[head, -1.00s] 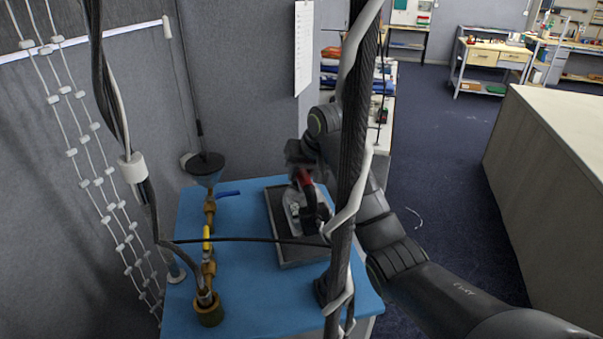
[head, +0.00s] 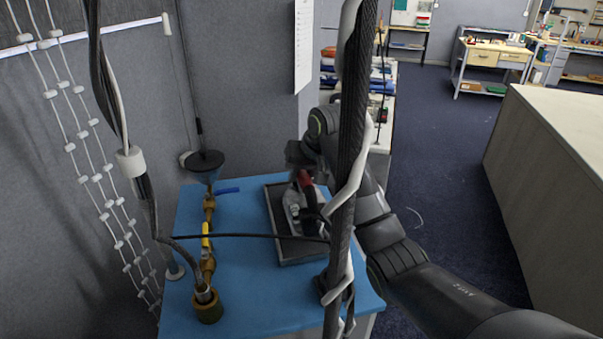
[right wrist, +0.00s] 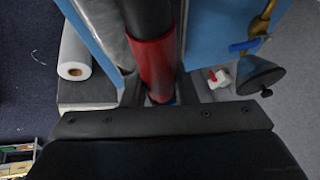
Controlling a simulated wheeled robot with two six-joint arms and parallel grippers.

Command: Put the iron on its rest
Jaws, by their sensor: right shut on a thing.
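The iron (head: 293,207) is a silvery, dark-topped iron with a red handle, and it sits over the grey tray-like rest (head: 305,250) on the blue table top. I cannot tell whether its sole touches the rest. My right gripper (head: 304,172) reaches in from the right and is shut on the red handle. In the right wrist view the red handle (right wrist: 152,65) lies between the fingers of my right gripper (right wrist: 158,98). A thick hanging cable bundle hides part of the arm and the right side of the rest. My left gripper does not show.
A dark cable bundle (head: 345,180) hangs in front of the blue table (head: 240,290), and a thin black cord crosses it. A long pale table (head: 545,150) is at the right.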

